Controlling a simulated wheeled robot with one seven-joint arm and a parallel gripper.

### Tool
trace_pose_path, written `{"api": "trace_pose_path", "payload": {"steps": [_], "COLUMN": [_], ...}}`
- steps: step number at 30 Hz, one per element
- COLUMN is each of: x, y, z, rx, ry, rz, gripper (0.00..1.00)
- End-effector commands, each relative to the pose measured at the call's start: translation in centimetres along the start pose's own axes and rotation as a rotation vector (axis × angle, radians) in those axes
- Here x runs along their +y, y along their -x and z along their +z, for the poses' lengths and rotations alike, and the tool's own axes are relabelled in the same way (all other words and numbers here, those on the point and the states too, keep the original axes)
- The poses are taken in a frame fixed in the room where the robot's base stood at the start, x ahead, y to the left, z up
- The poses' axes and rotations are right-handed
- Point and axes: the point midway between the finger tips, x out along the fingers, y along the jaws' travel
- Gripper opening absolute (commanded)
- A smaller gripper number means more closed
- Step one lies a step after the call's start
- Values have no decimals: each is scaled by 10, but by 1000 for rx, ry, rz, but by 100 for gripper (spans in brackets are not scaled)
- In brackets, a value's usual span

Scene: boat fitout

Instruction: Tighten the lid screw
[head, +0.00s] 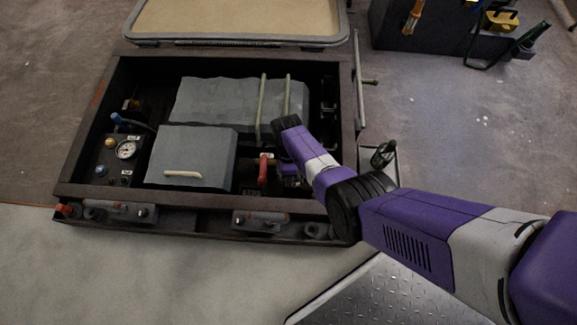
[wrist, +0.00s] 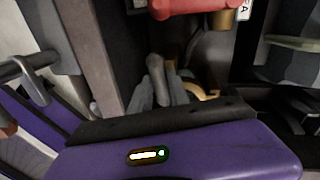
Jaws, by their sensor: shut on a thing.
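My gripper (head: 290,180) reaches down into the open dark box (head: 130,72), by its front right inner corner. In the wrist view its grey fingers (wrist: 158,78) stand close together beyond the purple body. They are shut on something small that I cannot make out. No lid screw can be clearly told apart in either view. A raised lid (head: 240,20) with a beige inner face stands behind the box. A red handle (head: 263,170) is just left of my gripper; a red part (wrist: 195,8) shows at the top of the wrist view.
The box holds a grey block (head: 190,155) with a pale handle, a strapped grey block (head: 215,105) and a gauge (head: 126,149). Latches (head: 262,219) line its front edge. A metal tread plate (head: 385,295) is at the front right.

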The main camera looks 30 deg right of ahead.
Motion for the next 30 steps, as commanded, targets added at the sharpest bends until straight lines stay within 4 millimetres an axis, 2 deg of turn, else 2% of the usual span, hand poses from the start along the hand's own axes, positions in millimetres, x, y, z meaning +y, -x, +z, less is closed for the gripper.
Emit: {"api": "trace_pose_path", "payload": {"steps": [10,26,27,29,30], "x": [0,0,0,0,0], "y": [0,0,0,0,0], "z": [-1,-2,-2,-1,-1], "rx": [-24,-28,-28,-28,-28], "ry": [-126,-147,-147,-146,-146], "rz": [-1,-1,-1,0,0], "gripper": [0,0,30,41,43]}}
